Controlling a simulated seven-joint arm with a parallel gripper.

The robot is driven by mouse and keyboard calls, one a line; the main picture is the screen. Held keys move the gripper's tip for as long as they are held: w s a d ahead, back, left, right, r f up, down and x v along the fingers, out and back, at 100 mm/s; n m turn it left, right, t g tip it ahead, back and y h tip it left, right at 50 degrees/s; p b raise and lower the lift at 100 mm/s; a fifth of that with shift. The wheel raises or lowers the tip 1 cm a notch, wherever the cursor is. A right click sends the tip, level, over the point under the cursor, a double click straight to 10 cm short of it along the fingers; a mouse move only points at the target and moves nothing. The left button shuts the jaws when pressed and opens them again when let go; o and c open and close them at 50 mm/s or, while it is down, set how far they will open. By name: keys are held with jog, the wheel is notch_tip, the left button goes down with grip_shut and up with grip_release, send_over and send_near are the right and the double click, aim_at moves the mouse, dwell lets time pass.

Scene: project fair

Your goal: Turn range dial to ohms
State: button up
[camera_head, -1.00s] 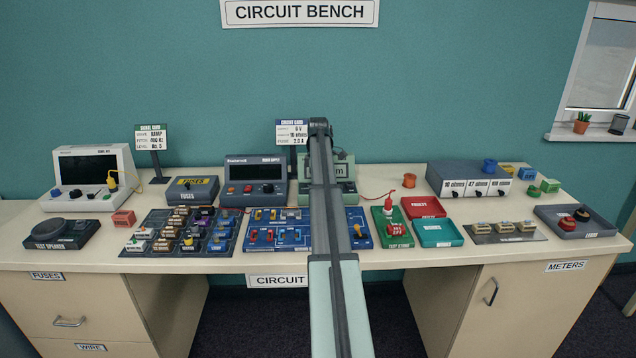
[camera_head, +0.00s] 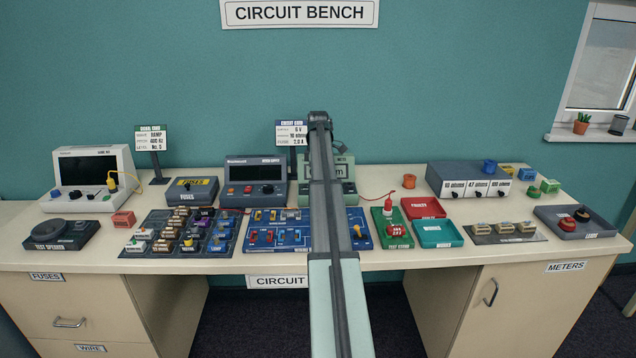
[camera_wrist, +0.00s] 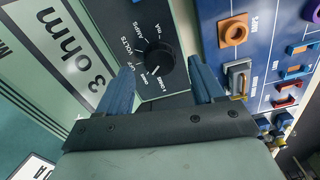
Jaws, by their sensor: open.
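The pale green meter (camera_head: 342,165) stands at the back of the bench, partly hidden behind my arm. In the wrist view its dark panel carries the black range dial (camera_wrist: 154,67), with printed labels including volts and amps around it. A white mark on the dial's lower side appears to face the small lettering below, which looks like ohms. The meter's display (camera_wrist: 65,60) reads "3 ohm", partly cut off. My gripper (camera_wrist: 162,65) is open, with its blue fingers on either side of the dial; contact cannot be told. In the head view the gripper is hidden.
The blue circuit board (camera_head: 290,245) with switches and sockets lies in front of the meter, close to the right finger in the wrist view. A power supply (camera_head: 255,180) stands left of the meter. The red tray (camera_head: 423,208) and teal tray (camera_head: 438,233) lie to the right.

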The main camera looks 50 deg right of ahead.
notch_tip(320, 180, up, 11)
jog(key=shift+r, duration=0.2)
dwell(0.7)
